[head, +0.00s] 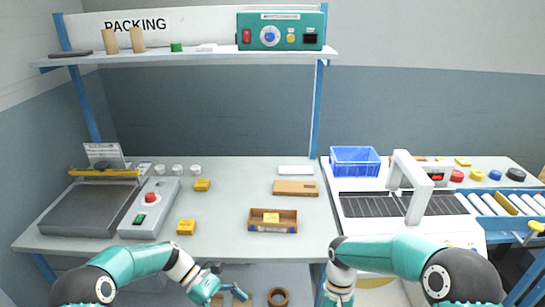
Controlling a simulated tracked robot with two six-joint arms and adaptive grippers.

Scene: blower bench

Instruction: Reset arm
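My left arm comes in from the lower left, and my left gripper (236,293) hangs low in front of the bench's front edge. It is small and partly cut by the picture's bottom edge, so its finger opening is unclear. I see nothing held in it. My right arm (395,257) bends in from the lower right, and its wrist runs out at the bottom, so my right gripper is out of view.
The bench (225,225) holds a sealer (90,205), a control box (150,208), yellow blocks (186,227), an open box (273,226) with a yellow block inside, and a flat brown box (296,188). A blue crate (355,161) and conveyor (365,206) stand right. A brown ring (278,297) lies below.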

